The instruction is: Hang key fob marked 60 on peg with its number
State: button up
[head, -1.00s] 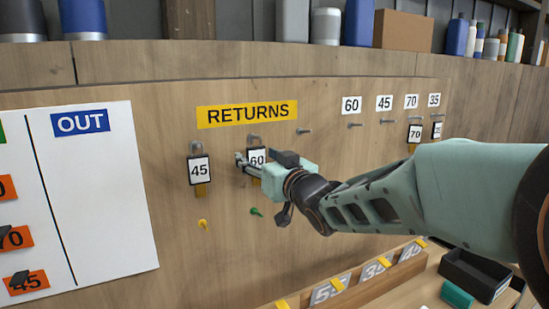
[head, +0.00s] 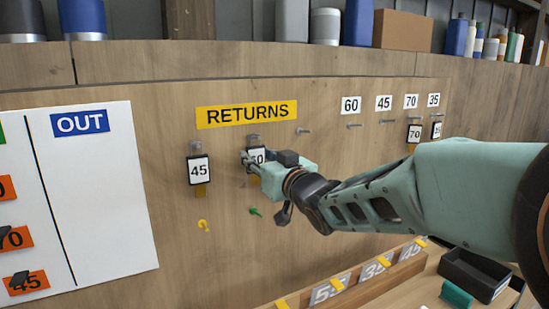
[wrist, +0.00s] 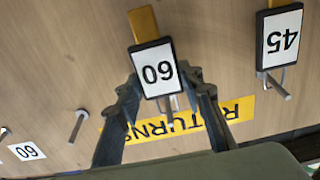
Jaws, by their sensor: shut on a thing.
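The key fob marked 60 (head: 257,154) hangs on a peg under the yellow RETURNS sign and is partly hidden by my gripper in the head view. In the wrist view the fob (wrist: 157,72) appears upside down, between my gripper's fingers (wrist: 163,100). My gripper (head: 250,160) is shut on this fob, at the board. The number label 60 (head: 351,105) is at the upper right of the board, with an empty peg (head: 354,126) below it. That label also shows in the wrist view (wrist: 27,151).
A fob marked 45 (head: 198,170) hangs just left of my gripper. An empty peg (head: 303,131) sticks out to the right. A wooden rack (head: 350,284) is below.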

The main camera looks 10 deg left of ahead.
jog(key=shift+r, duration=0.25)
